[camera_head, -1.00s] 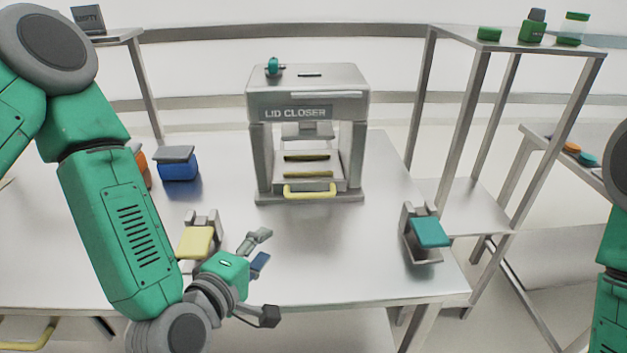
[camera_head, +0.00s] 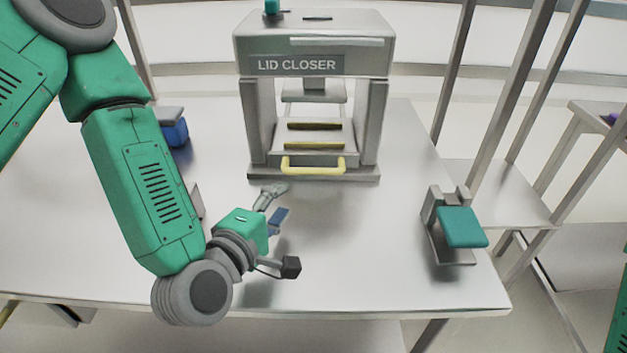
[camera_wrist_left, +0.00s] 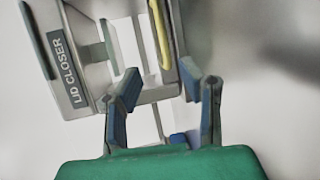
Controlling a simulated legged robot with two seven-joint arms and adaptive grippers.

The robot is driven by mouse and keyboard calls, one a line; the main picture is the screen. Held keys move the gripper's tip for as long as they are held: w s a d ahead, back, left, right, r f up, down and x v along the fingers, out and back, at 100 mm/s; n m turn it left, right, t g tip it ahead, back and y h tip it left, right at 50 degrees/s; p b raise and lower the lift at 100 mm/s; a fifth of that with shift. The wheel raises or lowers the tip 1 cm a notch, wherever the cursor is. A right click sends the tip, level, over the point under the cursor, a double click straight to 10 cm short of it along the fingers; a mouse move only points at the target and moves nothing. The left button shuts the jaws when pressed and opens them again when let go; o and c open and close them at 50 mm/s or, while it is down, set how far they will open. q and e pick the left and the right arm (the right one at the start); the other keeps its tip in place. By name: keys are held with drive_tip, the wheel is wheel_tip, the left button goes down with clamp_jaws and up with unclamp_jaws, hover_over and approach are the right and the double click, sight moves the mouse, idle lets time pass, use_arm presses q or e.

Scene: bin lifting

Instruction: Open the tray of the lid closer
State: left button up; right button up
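The lid closer (camera_head: 298,66) is a grey metal press with a label, standing at the back of the table. Its tray (camera_head: 330,158) is at the bottom between the posts, with a yellow handle (camera_head: 313,167) at the front. The tray looks pushed in. My left gripper (camera_head: 281,228) is open and empty, in front of the closer and apart from the handle. In the left wrist view the gripper's blue-padded fingers (camera_wrist_left: 160,82) are spread, and the yellow handle (camera_wrist_left: 160,32) shows beyond them. My right gripper is not in view.
A teal lid-like piece (camera_head: 462,227) sits on a metal stand at the right of the table. A blue container (camera_head: 176,132) is partly hidden behind my left arm. The tabletop (camera_head: 360,240) in front of the closer is clear. Metal shelving stands at the right.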

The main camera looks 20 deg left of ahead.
sight(310, 174)
use_arm(q)
drive_tip(key=shift+w+f+b, duration=0.15)
drive_tip(key=shift+f+b, duration=0.25)
drive_tip(key=shift+f, duration=0.05)
drive_tip(key=b+x, duration=0.3)
drive_tip(key=b, duration=0.3)
drive_tip(key=x, duration=1)
drive_tip(key=shift+w+r, duration=0.2)
drive_tip(key=shift+w, duration=0.1)
clamp_jaws()
